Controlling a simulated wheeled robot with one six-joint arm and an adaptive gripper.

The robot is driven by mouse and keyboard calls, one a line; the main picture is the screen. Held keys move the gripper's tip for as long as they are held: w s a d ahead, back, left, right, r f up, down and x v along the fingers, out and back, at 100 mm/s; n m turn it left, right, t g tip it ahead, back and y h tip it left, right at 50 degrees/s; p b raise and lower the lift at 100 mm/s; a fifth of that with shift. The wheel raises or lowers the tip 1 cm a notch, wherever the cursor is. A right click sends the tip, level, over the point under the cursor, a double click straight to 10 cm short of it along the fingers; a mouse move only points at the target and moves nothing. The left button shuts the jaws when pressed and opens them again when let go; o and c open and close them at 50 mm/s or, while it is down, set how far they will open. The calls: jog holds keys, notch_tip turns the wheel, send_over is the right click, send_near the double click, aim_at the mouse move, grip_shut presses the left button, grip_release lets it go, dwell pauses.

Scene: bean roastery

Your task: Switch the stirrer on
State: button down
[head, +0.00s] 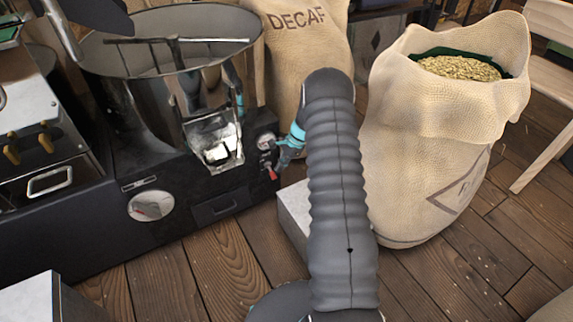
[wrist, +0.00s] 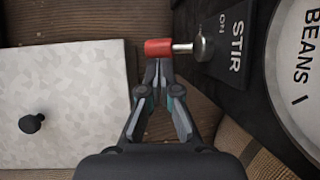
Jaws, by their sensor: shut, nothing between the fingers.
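The stirrer switch is a lever with a red tip (wrist: 158,47) on a metal rod, pivoted on a black panel marked "STIR" and "ON" (wrist: 235,45). In the wrist view the rod points left, away from the lettering. In the head view the red tip (head: 272,174) hangs low on the right of the roaster's dark front. My gripper (wrist: 158,68) is shut and empty, its fingertips right beside the red tip; I cannot tell whether they touch it. In the head view my gripper (head: 278,165) is partly hidden by my arm.
A round "BEANS" dial (wrist: 302,70) lies beside the panel. A pale box with a black knob (wrist: 32,123) stands close by. The roaster's steel pan (head: 165,50), a "DECAF" sack (head: 290,60) and an open bean sack (head: 430,130) surround my arm. Wooden floor (head: 230,265) is free in front.

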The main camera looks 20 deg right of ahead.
jog(key=s+d+r+b, duration=0.2)
jog(key=d+r, duration=0.3)
jog(key=d, duration=0.2)
jog(key=shift+s+d+r, duration=0.2)
jog(key=shift+d+r, duration=0.05)
dwell(0.5)
